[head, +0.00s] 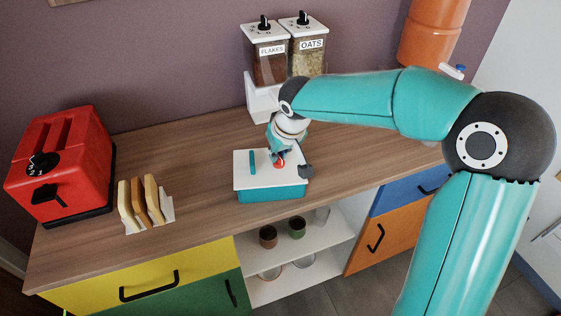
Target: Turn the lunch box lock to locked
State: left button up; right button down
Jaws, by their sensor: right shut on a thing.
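The lunch box (272,193) is teal with a white lid and sits on the wooden counter, near its front edge. A teal bar (252,162) lies on the left part of the lid. A small red lock knob (279,163) shows on the lid, partly hidden by my right gripper (284,165). My right gripper points down at the lid and is shut on the red knob. The angle of the knob and any lock markings are too small or hidden to tell. My left gripper is not in view.
A red toaster (62,165) and a rack with bread slices (143,202) stand to the left. Flakes and oats dispensers (271,62) stand behind the box. An open shelf (290,262) with cups is below. The counter between rack and box is clear.

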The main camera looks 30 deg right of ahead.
jog(key=shift+m, duration=0.4)
dwell(0.9)
jog(key=c, duration=1.2)
grip_release()
jog(key=shift+c, duration=0.2)
jog(key=v, duration=1.2)
jog(key=shift+w+a, duration=0.1)
